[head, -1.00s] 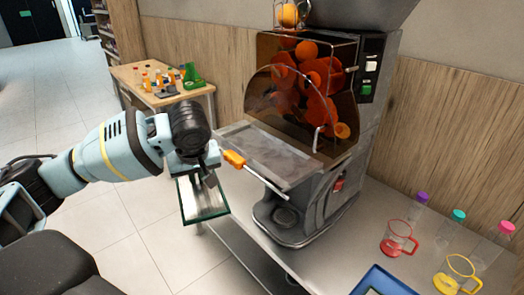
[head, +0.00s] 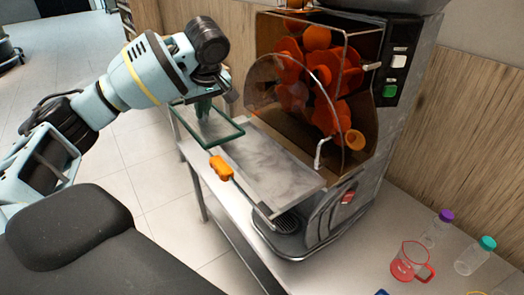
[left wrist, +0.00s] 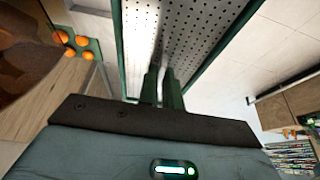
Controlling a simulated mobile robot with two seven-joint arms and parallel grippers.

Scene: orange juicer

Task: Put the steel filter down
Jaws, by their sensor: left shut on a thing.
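The steel filter is a perforated metal plate in a dark green frame. In the head view the filter (head: 214,129) is off the left end of the juicer's steel tray (head: 272,168), its right corner close to it; I cannot tell if they touch. My left gripper (head: 204,106) is shut on the filter from above. In the left wrist view, the green fingers (left wrist: 164,88) meet at the filter's perforated plate (left wrist: 186,40). My right gripper is not in view.
The juicer (head: 330,100) stands on a steel table. A red jug (head: 408,262) and bottles with purple (head: 445,215) and teal (head: 487,243) caps stand at the right.

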